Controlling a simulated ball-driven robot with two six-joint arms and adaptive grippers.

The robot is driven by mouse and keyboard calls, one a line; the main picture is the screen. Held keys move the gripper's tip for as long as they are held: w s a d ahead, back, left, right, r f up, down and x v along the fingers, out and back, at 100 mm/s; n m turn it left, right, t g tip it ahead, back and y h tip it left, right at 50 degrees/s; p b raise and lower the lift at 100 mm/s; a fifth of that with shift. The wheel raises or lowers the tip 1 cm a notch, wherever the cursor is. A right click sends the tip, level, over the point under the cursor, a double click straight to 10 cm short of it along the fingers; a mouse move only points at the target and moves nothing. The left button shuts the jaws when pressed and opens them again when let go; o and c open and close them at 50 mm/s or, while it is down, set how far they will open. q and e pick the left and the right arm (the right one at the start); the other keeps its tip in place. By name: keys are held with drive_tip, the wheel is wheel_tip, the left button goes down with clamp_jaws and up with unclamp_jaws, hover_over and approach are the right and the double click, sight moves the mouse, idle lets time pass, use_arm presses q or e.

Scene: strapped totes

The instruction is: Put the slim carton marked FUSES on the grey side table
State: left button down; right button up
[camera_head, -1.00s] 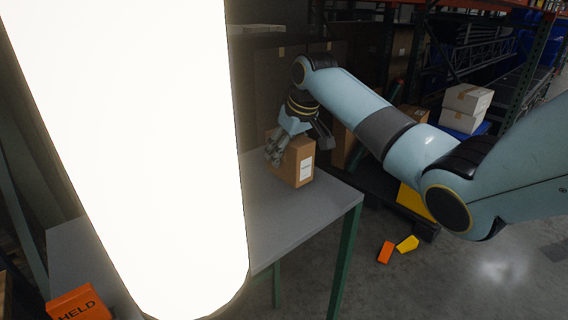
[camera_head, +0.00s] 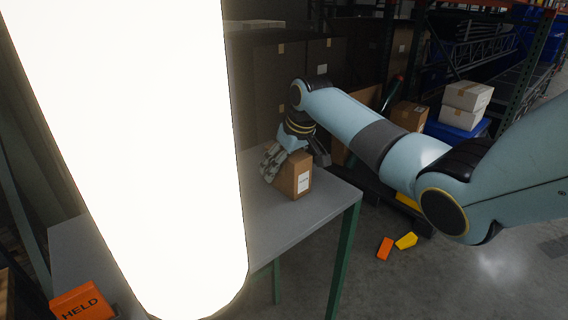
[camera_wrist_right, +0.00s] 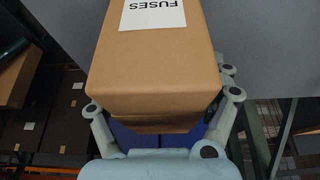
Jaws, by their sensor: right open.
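The slim brown carton (camera_head: 292,180) stands upright at the far right part of the grey side table (camera_head: 290,218) and appears to rest on its top. In the right wrist view the carton (camera_wrist_right: 155,70) carries a white label reading FUSES, upside down in the picture. My right gripper (camera_head: 294,160) is open, with its fingers on either side of the carton. In the right wrist view the open fingers (camera_wrist_right: 163,112) flank the carton's near end. Any small gap between fingers and carton is hard to tell. My left gripper is not in view.
An orange block marked HELD (camera_head: 82,302) is at the table's near left. Part of the tabletop is hidden. The tabletop in front of the carton is clear. Orange (camera_head: 385,248) and yellow (camera_head: 406,241) pieces lie on the floor. Large brown boxes (camera_head: 280,85) stand behind.

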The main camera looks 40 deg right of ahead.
drive_tip(key=shift+r, duration=0.3)
drive_tip(key=v, duration=1.1)
drive_tip(key=shift+s+r, duration=0.15)
drive_tip(key=shift+r, duration=0.15)
